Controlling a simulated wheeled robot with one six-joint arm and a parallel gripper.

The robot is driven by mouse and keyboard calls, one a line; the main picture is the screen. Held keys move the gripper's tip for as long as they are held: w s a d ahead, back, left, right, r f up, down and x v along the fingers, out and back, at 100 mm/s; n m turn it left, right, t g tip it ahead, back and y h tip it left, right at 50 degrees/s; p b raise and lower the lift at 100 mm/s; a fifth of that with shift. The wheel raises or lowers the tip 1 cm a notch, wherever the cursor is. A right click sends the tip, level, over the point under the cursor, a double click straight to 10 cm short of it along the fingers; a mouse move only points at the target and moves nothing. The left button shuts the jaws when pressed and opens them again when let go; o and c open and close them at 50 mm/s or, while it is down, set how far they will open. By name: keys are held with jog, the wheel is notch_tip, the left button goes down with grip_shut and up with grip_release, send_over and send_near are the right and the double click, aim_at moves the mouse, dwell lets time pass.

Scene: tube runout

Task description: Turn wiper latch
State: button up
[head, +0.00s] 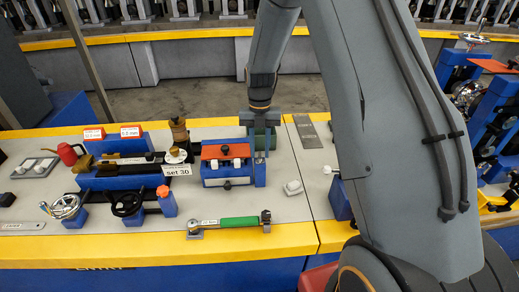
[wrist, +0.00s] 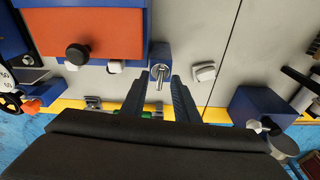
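The wiper unit appears to be the blue box with an orange-red lid (head: 224,152), which also fills the upper left of the wrist view (wrist: 75,30). A silver pin-like lever on a small blue block (wrist: 160,72) stands at the box's right side; I take it for the latch. The block shows as a blue post (head: 260,173) in the head view. My gripper (wrist: 159,95) points down with its two dark fingers apart, one on each side of the lever in the wrist view. I cannot tell whether they touch it. In the head view my gripper (head: 262,118) is above the post.
A green-handled tool (head: 238,223) lies along the front edge. A small white knob block (head: 293,187) sits right of the post. Bench between post and white block is clear.

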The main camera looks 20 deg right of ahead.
jog(key=shift+r+p, duration=1.75)
jog(key=shift+r, duration=1.3)
notch_tip(320, 180, up, 7)
jog(key=w+b, duration=0.1)
jog(key=b, duration=0.1)
jog(key=s+m+t, duration=0.3)
jog(key=s+m, duration=2)
jog(key=m, duration=0.9)
jog(key=shift+s+a+f+m, duration=0.15)
jog(key=shift+s+f+m, duration=0.05)
jog(key=shift+f+m, duration=0.1)
